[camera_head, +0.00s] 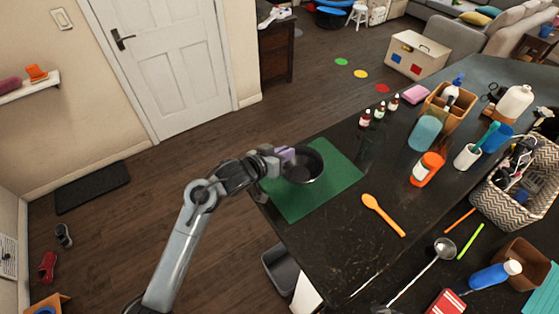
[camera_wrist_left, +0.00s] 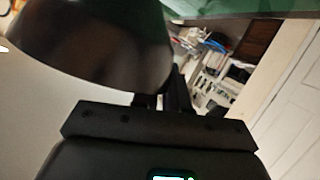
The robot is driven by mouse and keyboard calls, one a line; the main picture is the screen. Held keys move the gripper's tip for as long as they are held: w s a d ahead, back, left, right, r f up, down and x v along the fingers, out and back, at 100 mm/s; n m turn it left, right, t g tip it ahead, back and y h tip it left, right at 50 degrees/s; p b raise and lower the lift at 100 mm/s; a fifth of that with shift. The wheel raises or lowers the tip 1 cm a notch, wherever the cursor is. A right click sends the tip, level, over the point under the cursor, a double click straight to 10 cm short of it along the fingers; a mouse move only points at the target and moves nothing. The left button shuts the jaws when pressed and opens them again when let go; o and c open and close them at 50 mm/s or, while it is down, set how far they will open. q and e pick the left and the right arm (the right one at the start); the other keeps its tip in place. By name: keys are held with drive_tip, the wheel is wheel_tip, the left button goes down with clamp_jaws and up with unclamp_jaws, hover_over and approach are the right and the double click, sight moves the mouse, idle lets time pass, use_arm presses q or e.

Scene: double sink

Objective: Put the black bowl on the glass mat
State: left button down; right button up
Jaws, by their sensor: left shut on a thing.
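The black bowl (camera_head: 308,170) is upright over the left part of the green mat (camera_head: 324,197), which lies at the counter's left corner and is the only mat I make out on it. My left gripper (camera_head: 286,156) is shut on the bowl's left rim side. In the left wrist view the bowl's dark side (camera_wrist_left: 95,45) fills the upper left, and a green strip of the mat (camera_wrist_left: 235,8) shows at the top. I cannot tell whether the bowl's base touches the mat. My right gripper is not in view.
An orange spoon (camera_head: 383,215) lies right of the mat. Small bottles (camera_head: 379,112) stand behind it. The dark counter around the spoon is mostly clear.

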use_arm(q)
drive_tip(key=f, duration=0.1)
drive_tip(key=a+f, duration=0.1)
drive_tip(key=f, duration=0.2)
drive_tip(key=shift+w+a+f, duration=0.1)
drive_tip(key=shift+w+a, duration=0.1)
drive_tip(key=shift+w, duration=0.1)
drive_tip(key=shift+f, duration=0.3)
drive_tip(key=shift+f, duration=0.1)
drive_tip(key=c, duration=1.1)
unclamp_jaws()
drive_tip(key=shift+f, duration=0.1)
drive_tip(key=shift+c, duration=0.2)
